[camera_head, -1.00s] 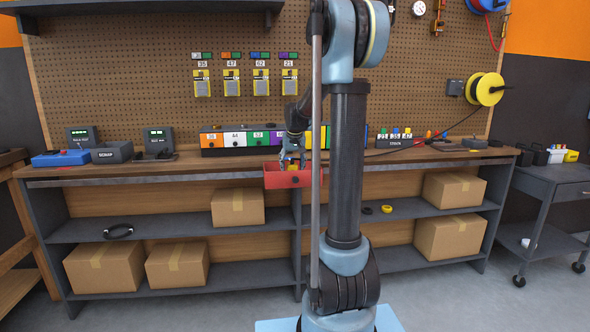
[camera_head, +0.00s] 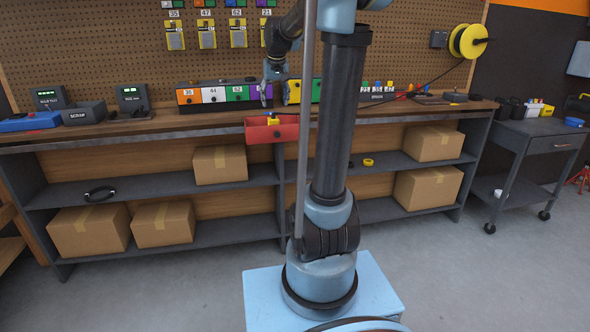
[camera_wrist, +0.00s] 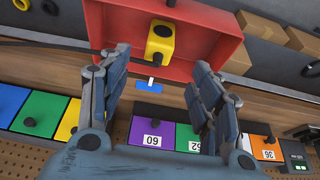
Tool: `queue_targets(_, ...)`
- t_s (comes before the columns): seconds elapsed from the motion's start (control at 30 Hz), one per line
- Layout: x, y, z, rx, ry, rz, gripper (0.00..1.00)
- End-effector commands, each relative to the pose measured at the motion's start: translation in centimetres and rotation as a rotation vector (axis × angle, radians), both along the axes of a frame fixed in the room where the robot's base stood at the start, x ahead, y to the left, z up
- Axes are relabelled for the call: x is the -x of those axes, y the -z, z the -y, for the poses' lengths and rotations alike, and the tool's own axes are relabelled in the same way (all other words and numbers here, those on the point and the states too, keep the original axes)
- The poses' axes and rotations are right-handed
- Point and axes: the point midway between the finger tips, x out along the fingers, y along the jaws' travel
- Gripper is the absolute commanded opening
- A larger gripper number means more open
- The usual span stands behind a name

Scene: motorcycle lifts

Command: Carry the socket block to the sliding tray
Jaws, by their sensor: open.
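The sliding tray (camera_head: 284,133) is a red open tray with a black knob, projecting at the front edge of the bench; it also shows at the top of the wrist view (camera_wrist: 222,48). A yellow block with a dark knob on top, which I take for the socket block (camera_wrist: 160,42), sits inside the tray, near its bench-side wall. In the head view this yellow block (camera_head: 272,119) shows just over the tray's rim. My gripper (camera_head: 267,97) is above the tray, its fingers (camera_wrist: 159,62) spread with nothing between them, apart from the block.
A row of coloured numbered boxes (camera_head: 213,95) stands on the bench behind the tray. Dark devices (camera_head: 131,98) are at the bench's left. Cardboard boxes (camera_head: 220,164) fill parts of the shelves below. A grey cart (camera_head: 540,138) stands at the right. The floor in front is open.

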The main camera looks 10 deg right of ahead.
Motion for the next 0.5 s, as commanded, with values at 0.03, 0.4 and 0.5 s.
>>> queue_targets(0.03,1.2,0.3,0.0,0.000,-0.001,-0.004,0.58)
queue_targets(0.4,14.8,4.8,0.2,0.004,-0.007,-0.065,0.58)
queue_targets(0.5,18.6,6.6,0.2,0.005,-0.009,-0.081,0.58)
